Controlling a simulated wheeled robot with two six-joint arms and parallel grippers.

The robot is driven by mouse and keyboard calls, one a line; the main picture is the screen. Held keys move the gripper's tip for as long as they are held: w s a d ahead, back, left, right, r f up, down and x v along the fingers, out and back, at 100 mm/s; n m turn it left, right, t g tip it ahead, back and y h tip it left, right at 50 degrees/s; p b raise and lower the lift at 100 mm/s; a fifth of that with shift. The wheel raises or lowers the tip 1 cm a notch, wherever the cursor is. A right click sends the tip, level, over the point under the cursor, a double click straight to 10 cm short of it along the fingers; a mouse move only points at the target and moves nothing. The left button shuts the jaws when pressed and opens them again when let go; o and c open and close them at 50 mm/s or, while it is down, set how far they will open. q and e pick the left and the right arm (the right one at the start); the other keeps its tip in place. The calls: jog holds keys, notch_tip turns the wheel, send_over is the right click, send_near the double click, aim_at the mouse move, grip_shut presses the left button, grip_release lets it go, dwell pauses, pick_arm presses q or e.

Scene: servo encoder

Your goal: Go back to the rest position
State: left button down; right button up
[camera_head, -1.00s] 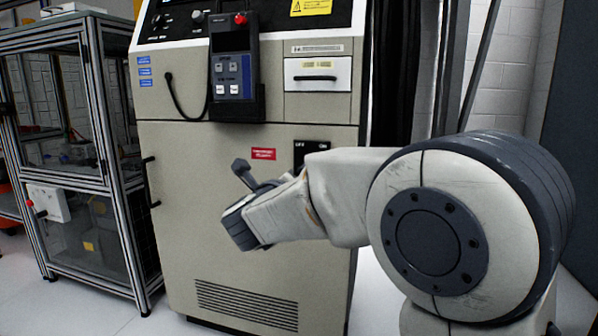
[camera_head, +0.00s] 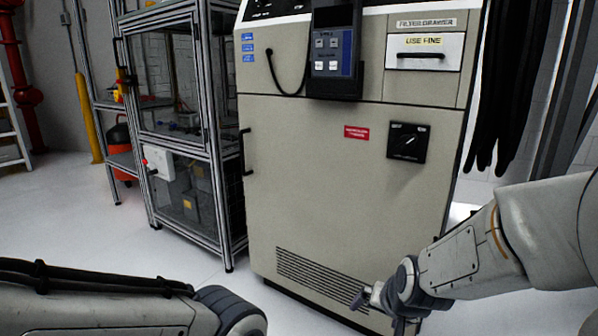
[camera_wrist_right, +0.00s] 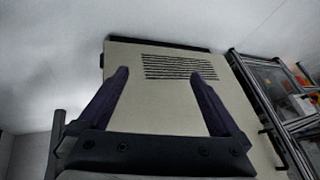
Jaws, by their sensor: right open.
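My right arm comes in from the right edge of the head view. My right gripper (camera_head: 362,299) is low in front of the cabinet's vent, small and partly hidden by the wrist. In the right wrist view the gripper (camera_wrist_right: 158,75) shows its two dark fingers spread apart with nothing between them. The left arm (camera_head: 100,310) lies along the bottom left of the head view; its gripper is out of the frame.
A beige machine cabinet (camera_head: 310,190) stands ahead, with a black rotary switch (camera_head: 407,142), a hanging pendant (camera_head: 333,55) and a drawer (camera_head: 425,52). A metal-framed enclosure (camera_head: 180,100) stands to its left. White floor (camera_head: 70,220) is free at the left.

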jog(key=s+d+f+n+g, duration=0.3)
jog(key=s+f+n+g, duration=0.15)
jog(key=s, duration=0.45)
jog(key=s+a+r+n+g+p, duration=0.1)
jog(key=s+a+r+n+p, duration=0.3)
jog(key=s+a+r+p, duration=0.45)
jog(key=s+a+r+n+g+p, duration=0.1)
jog(key=s+a+r+n+p, duration=0.4)
jog(key=r, duration=0.6)
notch_tip(320, 180, up, 36)
jog(key=m+p, duration=0.1)
jog(key=p, duration=3.5)
jog(key=shift+s+a+m, duration=0.15)
jog(key=shift+a+m, duration=0.1)
jog(key=shift+m, duration=0.1)
